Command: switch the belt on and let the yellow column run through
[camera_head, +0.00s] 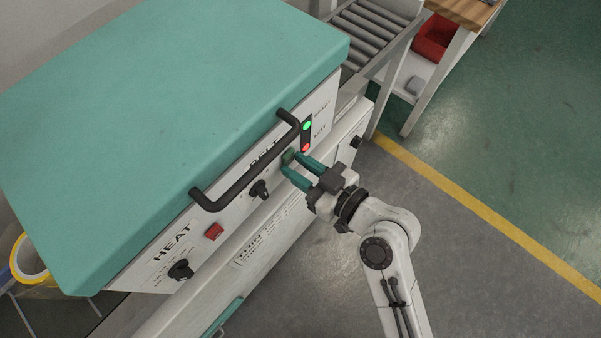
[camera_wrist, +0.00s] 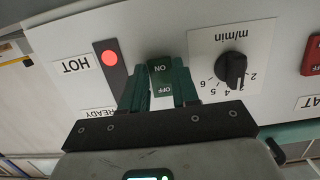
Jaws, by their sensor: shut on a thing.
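The belt switch is a green rocker marked ON and OFF, clear in the wrist view (camera_wrist: 161,74) and mostly covered in the head view. My gripper (camera_head: 289,160) is at the machine's front panel. Its two teal fingers (camera_wrist: 159,80) are closed on either side of the switch. A yellow ring-shaped thing (camera_head: 20,270), perhaps the end of the yellow column, shows at the machine's left end. The lid and the frame's edge hide the rest of it. I cannot tell whether the belt moves.
The teal lid (camera_head: 170,110) carries a black handle bar (camera_head: 240,165) just above my gripper. A speed knob (camera_wrist: 232,70), a red HEAT switch (camera_head: 214,231) and a lit red HOT lamp (camera_wrist: 109,57) share the panel. A green READY lamp (camera_head: 307,125) glows. Rollers (camera_head: 370,35) lie beyond.

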